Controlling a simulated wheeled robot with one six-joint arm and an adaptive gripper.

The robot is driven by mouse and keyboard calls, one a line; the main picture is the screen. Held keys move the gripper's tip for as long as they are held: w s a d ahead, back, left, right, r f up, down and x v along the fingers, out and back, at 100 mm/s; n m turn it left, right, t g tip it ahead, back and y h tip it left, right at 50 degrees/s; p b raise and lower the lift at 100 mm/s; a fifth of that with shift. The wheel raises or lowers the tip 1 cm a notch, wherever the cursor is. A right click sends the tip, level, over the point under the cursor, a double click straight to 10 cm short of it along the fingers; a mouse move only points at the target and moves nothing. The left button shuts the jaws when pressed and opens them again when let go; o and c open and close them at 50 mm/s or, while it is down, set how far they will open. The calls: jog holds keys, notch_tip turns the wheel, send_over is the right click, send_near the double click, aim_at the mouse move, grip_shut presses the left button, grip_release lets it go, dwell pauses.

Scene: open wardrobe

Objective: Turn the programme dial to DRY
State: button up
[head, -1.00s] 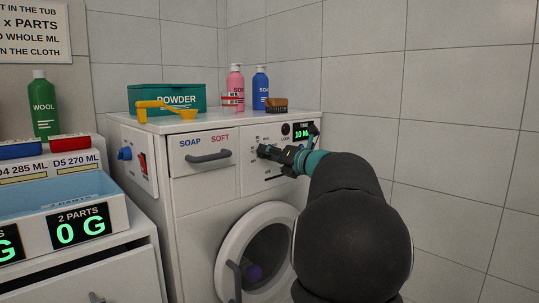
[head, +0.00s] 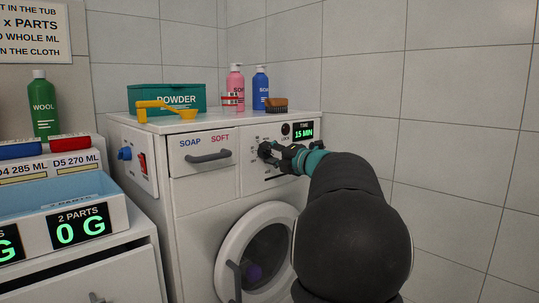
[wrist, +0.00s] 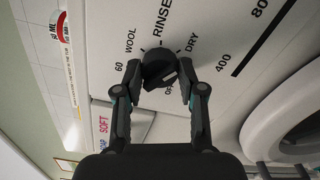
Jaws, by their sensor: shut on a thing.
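The programme dial (wrist: 158,66) is a dark round knob on the washing machine's white front panel, ringed by the labels WOOL, RINSE, DRY and OFF in the wrist view. My gripper (wrist: 160,80) is shut on the dial, with one finger on each side of it. I cannot tell for sure which label the dial's mark points to. In the head view my gripper (head: 277,154) reaches the panel and largely hides the dial. The time display (head: 304,134) reads 15 MIN.
The soap drawer (head: 205,160) with its grey handle is left of the dial, and the round door (head: 228,258) is below. Bottles, a brush (head: 277,105), the powder box (head: 150,98) and a yellow scoop (head: 165,106) stand on top. A tiled wall is at right.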

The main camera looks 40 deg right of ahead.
dwell(0.4)
jog(key=o, duration=1.1)
jog(key=shift+o, duration=0.2)
jog(key=s, duration=1.2)
jog(key=shift+d, duration=0.45)
